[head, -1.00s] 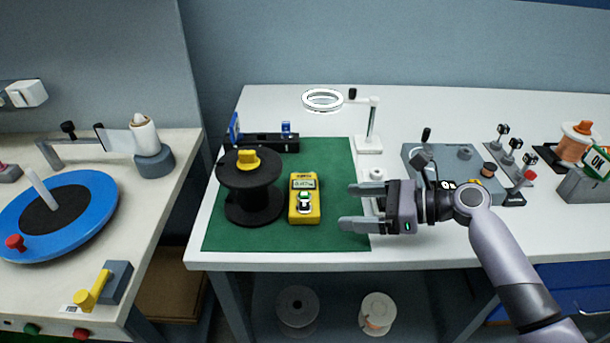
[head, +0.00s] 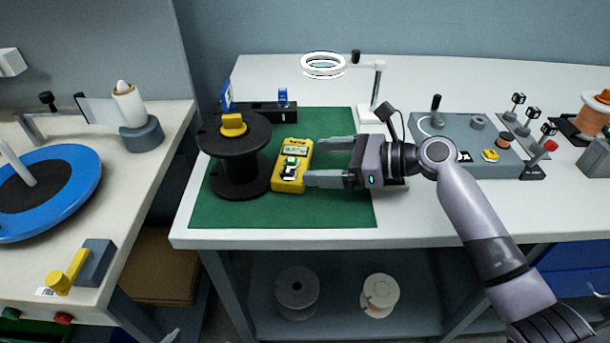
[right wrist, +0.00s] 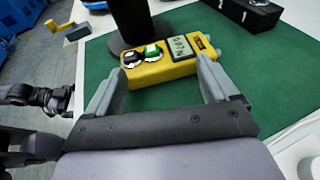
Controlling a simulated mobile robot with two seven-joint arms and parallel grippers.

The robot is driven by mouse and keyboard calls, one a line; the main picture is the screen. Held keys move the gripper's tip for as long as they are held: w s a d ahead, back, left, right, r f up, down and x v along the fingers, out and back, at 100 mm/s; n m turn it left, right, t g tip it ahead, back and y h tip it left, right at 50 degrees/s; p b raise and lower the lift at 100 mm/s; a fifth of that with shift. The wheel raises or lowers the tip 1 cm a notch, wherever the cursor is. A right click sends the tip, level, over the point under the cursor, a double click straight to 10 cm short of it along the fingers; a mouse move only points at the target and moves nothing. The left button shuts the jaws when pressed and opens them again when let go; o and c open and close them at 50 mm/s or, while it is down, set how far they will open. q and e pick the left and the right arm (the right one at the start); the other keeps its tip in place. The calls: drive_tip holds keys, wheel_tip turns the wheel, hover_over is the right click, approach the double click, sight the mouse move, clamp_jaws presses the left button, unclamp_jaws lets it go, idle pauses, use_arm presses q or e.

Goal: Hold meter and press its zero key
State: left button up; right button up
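The yellow meter (head: 292,166) lies on the green mat (head: 335,212), its display and its green and dark keys facing up. It also shows in the right wrist view (right wrist: 150,71), just beyond my fingertips. My right gripper (head: 312,161) is open, with its two fingers pointing left at the meter's right side. In the right wrist view my right gripper (right wrist: 160,75) has nothing between its fingers; the fingertips are close to the meter's near edge, and I cannot tell if they touch it.
A black spool (head: 240,165) with a yellow knob stands just left of the meter. A ring lamp (head: 324,64) on a white stand is behind. A grey fixture board (head: 455,142) lies to the right. The mat's front is clear.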

sight(308, 166)
drive_tip(key=shift+w+a+f, duration=0.15)
drive_tip(key=shift+a+f, duration=0.5)
drive_tip(key=shift+a, duration=0.2)
drive_tip(key=shift+w+a+f, duration=0.1)
drive_tip(key=shift+a+f, duration=0.55)
drive_tip(key=shift+a, duration=0.15)
drive_tip(key=shift+r, duration=0.1)
clamp_jaws()
unclamp_jaws()
drive_tip(key=shift+w+r, duration=0.15)
drive_tip(key=shift+w, duration=0.05)
